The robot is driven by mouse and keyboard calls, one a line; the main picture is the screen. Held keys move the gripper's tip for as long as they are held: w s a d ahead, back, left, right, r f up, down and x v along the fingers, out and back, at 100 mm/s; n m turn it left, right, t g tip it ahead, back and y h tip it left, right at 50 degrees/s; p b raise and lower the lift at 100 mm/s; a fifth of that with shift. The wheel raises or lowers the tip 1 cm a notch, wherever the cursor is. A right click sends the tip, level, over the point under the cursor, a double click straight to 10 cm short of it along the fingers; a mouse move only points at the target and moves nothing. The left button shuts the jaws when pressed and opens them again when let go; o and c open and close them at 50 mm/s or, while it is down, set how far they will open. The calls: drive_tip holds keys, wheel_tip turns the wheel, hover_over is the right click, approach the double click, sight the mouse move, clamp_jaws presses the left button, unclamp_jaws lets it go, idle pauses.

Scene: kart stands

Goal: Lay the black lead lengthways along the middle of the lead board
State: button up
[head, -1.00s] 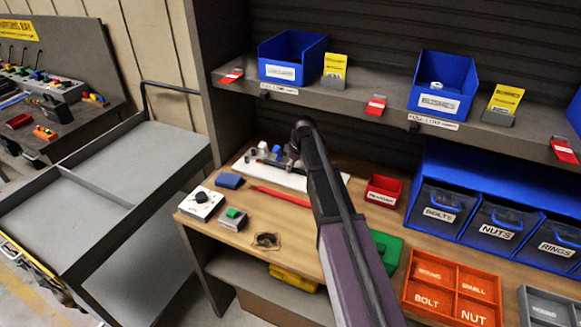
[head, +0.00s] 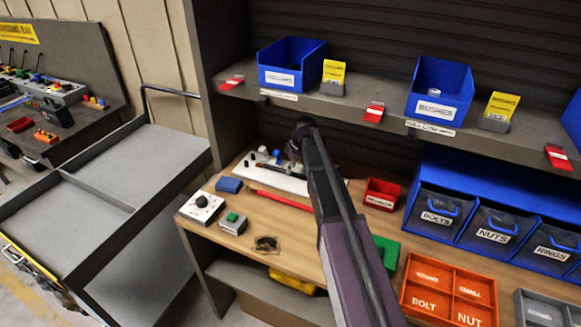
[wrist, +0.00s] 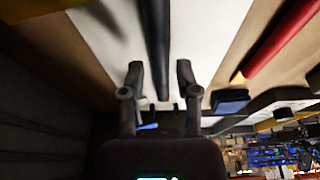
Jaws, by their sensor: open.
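The white lead board (head: 262,178) lies at the back of the wooden bench in the head view. The black lead (head: 278,168) shows as a dark line running lengthways along it. In the wrist view the black lead (wrist: 157,45) is a straight dark bar over the white board (wrist: 205,35), running in line with it. My gripper (wrist: 160,82) is open, with one finger on each side of the lead's near end and gaps between. In the head view my gripper (head: 293,152) is at the board, partly hidden by my arm. Whether the lead touches the board is hard to tell.
A red bar (head: 283,200) lies just in front of the board. A blue block (head: 229,185), a dial box (head: 202,206), a green-button box (head: 233,223) and a red bin (head: 381,194) stand nearby. The shelf (head: 345,108) with blue bins overhangs behind.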

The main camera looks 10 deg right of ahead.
drive_tip(key=p+v, duration=0.2)
drive_tip(key=v, duration=0.1)
drive_tip(key=shift+r+p, duration=0.25)
drive_tip(key=shift+p, duration=0.15)
drive_tip(key=s+d, duration=0.2)
drive_tip(key=d, duration=0.1)
drive_tip(key=s+d, duration=0.2)
drive_tip(key=d, duration=0.1)
drive_tip(key=s+d, duration=0.3)
drive_tip(key=shift+d+f, duration=0.15)
drive_tip(key=shift+d, duration=0.25)
drive_tip(key=shift+s, duration=0.1)
